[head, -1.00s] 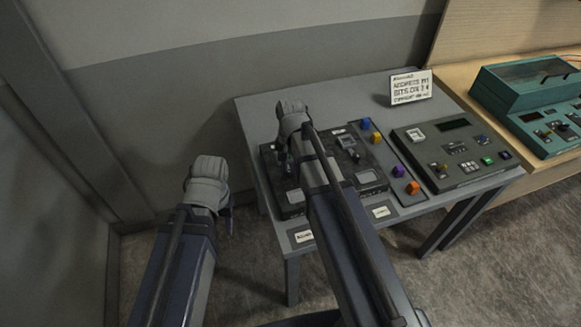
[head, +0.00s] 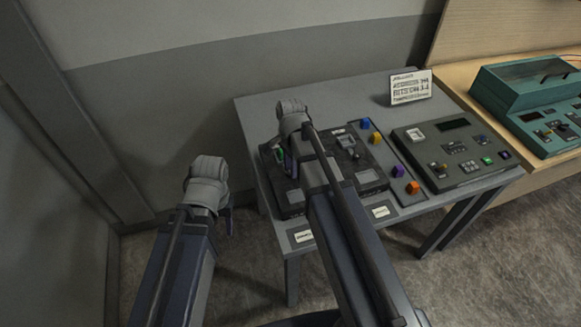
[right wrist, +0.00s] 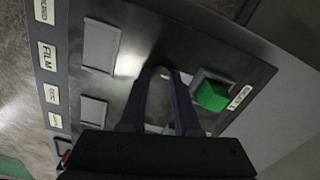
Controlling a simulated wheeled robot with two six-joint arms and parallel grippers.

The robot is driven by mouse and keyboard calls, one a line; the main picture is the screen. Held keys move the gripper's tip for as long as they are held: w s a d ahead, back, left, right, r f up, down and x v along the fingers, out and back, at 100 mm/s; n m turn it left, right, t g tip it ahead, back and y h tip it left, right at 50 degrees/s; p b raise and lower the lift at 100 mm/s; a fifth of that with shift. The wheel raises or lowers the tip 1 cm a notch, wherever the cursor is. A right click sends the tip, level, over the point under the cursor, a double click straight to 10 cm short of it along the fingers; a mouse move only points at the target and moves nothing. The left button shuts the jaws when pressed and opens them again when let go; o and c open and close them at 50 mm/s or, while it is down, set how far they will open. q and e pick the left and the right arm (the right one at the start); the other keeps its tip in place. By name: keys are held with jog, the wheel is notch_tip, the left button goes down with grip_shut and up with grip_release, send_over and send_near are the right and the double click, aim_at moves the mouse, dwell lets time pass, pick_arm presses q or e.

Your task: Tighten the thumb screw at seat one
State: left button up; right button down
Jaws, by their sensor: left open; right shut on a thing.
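The dark console panel (head: 373,187) lies on the grey table. In the right wrist view a green block (right wrist: 212,95) sits in a seat on the panel (right wrist: 130,50), beside a label (right wrist: 239,97) that seems to read seat 1. My right gripper (right wrist: 167,75) has its fingers down at the panel, just left of the green block. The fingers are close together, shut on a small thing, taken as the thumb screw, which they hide. In the head view my right gripper (head: 289,163) is over the panel's left part. My left gripper (head: 230,218) is open and empty, left of the table.
Blue, yellow, purple and orange blocks (head: 398,171) stand in a strip right of the panel. A grey control box (head: 450,180) and a white sign (head: 411,87) are on the table (head: 262,118). A teal case (head: 520,90) stands on the wooden bench further right.

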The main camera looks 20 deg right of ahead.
jog(key=shift+w, duration=0.1)
dwell(0.4)
jog(key=c, duration=0.6)
grip_release()
jog(key=shift+r, duration=0.2)
notch_tip(320, 180, up, 8)
jog(key=p, duration=0.7)
jog(key=shift+f+p, duration=0.25)
jog(key=shift+p, duration=0.1)
jog(key=shift+s+a+f, duration=0.1)
jog(key=shift+s+a, duration=0.05)
jog(key=shift+s, duration=0.05)
jog(key=s+a+f+n+b, duration=0.3)
jog(key=s+a+n, duration=0.2)
jog(key=s+n, duration=0.2)
jog(key=s+a+f+n+h+b, duration=0.1)
jog(key=s+a+f+n+b, duration=0.2)
jog(key=s+a+n, duration=0.3)
jog(key=s+n, duration=0.1)
jog(key=n, duration=0.4)
jog(key=shift+s+a+f+b, duration=0.15)
jog(key=shift+a+f+b, duration=0.05)
jog(key=shift+b, duration=0.15)
